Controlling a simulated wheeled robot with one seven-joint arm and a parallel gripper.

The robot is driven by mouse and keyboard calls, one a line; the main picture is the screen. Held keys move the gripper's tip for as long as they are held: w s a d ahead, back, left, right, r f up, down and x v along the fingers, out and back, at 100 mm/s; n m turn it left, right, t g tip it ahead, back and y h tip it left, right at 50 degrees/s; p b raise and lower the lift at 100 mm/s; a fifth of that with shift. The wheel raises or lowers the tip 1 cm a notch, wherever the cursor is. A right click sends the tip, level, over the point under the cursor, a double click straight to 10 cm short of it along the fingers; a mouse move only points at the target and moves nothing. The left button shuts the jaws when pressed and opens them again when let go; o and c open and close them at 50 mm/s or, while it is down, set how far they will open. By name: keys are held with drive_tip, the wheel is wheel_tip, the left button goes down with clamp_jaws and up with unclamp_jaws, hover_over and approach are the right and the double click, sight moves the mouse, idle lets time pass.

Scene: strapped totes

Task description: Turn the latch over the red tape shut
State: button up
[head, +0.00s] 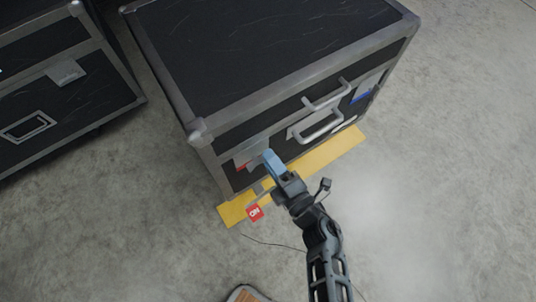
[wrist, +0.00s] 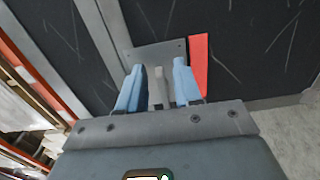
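A black case (head: 265,55) with grey metal edges stands on the floor in the head view. Red tape (head: 242,165) is on the left of its front face, mostly hidden by my gripper; the red tape (wrist: 199,65) shows clearly in the wrist view, beside a grey latch plate (wrist: 152,53). The latch's small pale lever (wrist: 158,88) sticks out from this plate. My gripper (wrist: 158,84) has its two blue fingers apart, one on each side of the lever; whether they touch it is unclear. In the head view my gripper (head: 268,160) is at the case's lower left front.
Blue tape (head: 363,92) marks the right of the case front, with a handle (head: 318,122) between. A yellow strip (head: 330,150) lies along the case's foot, with a red tag (head: 255,212) near its left end. Another case (head: 60,100) stands left. Floor at right is free.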

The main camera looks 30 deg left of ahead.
drive_tip(key=p+v, duration=0.1)
drive_tip(key=v, duration=0.5)
drive_tip(key=shift+s+d, duration=0.1)
idle(0.4)
drive_tip(key=s+d+r+m+t+h, duration=0.3)
drive_tip(key=s+d+r+m+h, duration=0.1)
drive_tip(key=d+m, duration=0.35)
drive_tip(key=s+d+r+m+t+h, duration=0.3)
drive_tip(key=s+d+r+m, duration=0.25)
drive_tip(key=d, duration=0.25)
drive_tip(key=s+d+r+m+t+h, duration=0.4)
drive_tip(key=d+m, duration=0.4)
drive_tip(key=s+d+r+m+g+h, duration=0.2)
drive_tip(key=s+d+r+m+h, duration=0.5)
drive_tip(key=r+m, duration=0.4)
wheel_tip(320, 180, up, 21)
drive_tip(key=s+y+p, duration=0.1)
drive_tip(key=p, duration=1.9)
drive_tip(key=shift+d+r+n, duration=0.15)
drive_tip(key=shift+d+n, duration=0.15)
drive_tip(key=shift+d, duration=0.05)
